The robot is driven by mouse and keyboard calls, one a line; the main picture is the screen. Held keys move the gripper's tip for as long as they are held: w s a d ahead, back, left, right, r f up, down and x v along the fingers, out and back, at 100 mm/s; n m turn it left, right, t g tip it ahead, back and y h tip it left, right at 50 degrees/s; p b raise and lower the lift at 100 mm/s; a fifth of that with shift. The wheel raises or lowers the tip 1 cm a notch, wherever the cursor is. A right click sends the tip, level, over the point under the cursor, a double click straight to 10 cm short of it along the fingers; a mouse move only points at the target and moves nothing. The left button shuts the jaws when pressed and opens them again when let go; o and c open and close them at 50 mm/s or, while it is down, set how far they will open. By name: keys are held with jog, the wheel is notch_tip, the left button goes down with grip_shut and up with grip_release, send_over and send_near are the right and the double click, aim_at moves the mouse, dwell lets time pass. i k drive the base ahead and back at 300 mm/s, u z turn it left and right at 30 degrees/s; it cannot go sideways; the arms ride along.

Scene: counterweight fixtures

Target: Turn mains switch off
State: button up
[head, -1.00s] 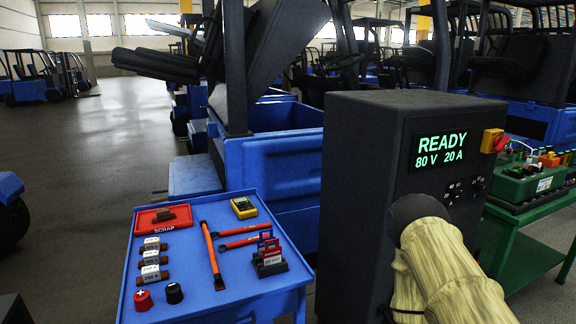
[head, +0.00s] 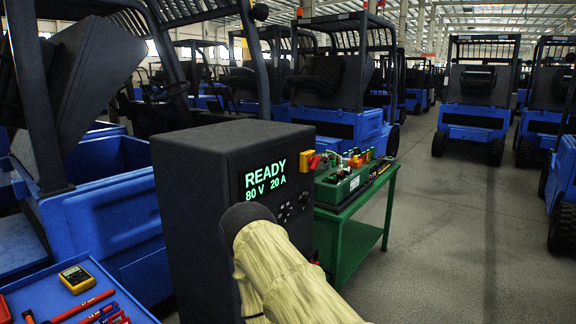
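A dark grey charger cabinet (head: 195,200) stands in the middle of the head view. Its green display (head: 266,183) reads READY, 80 V 20 A. A small yellow box with a red handle, which looks like the mains switch (head: 307,161), sits at the upper right of the cabinet's front. The handle's exact setting is too small to tell. My arm, in a beige sleeve with a dark joint, rises in front of the cabinet and covers its lower front. My gripper is not in view.
A green bench (head: 330,212) with a green unit (head: 342,187) and small parts stands right of the cabinet. A blue tool cart (head: 22,297) with a yellow meter (head: 75,279) is at lower left. Blue forklifts (head: 472,116) stand behind. The floor at right (head: 445,235) is open.

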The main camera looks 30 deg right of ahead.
aim_at(313, 162)
jog(key=z, duration=0.35)
jog(key=k, duration=0.5)
jog(key=z, duration=1.15)
jog(key=i, duration=0.7)
jog(key=u, duration=0.45)
jog(key=i, duration=0.6)
jog(key=u, duration=0.55)
